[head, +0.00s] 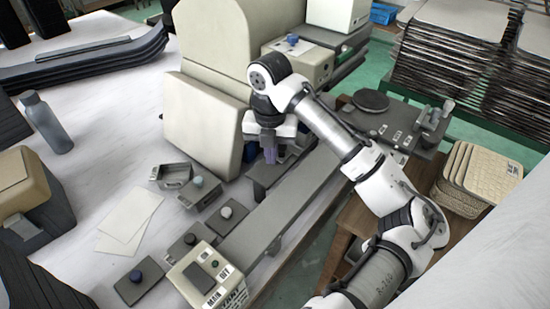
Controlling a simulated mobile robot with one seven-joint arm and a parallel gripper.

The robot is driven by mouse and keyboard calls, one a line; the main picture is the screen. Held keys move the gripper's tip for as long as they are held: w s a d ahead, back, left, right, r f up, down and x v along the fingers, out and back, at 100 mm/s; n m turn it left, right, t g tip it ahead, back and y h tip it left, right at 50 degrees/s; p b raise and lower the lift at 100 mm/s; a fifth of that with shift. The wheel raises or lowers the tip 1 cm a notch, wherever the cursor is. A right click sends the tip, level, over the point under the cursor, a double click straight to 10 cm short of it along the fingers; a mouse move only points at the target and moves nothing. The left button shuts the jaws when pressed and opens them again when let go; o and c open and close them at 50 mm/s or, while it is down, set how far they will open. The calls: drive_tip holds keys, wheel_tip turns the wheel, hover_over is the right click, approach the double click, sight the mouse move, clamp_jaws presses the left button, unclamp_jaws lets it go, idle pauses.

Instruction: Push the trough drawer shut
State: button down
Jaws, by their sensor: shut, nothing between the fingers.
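My gripper (270,156) points down at the right side of the cream machine, above the far end of a long grey strip (277,212). Its fingers are shut and nothing shows between them. It is well to the right of the grey box and apart from it. Whether the fingertips touch the surface below is hard to tell.
Grey panels with knobs, one dark blue (136,276), line the near left of the strip, beside a cream control box (206,276). White sheets (130,220) and a grey bottle (46,123) are on the table. Woven trays (483,168) are at right.

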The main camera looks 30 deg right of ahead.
wheel_tip(320, 180, up, 7)
drive_tip(key=p, duration=0.6)
drive_tip(key=shift+s+f, duration=0.1)
drive_tip(key=shift+f, duration=0.05)
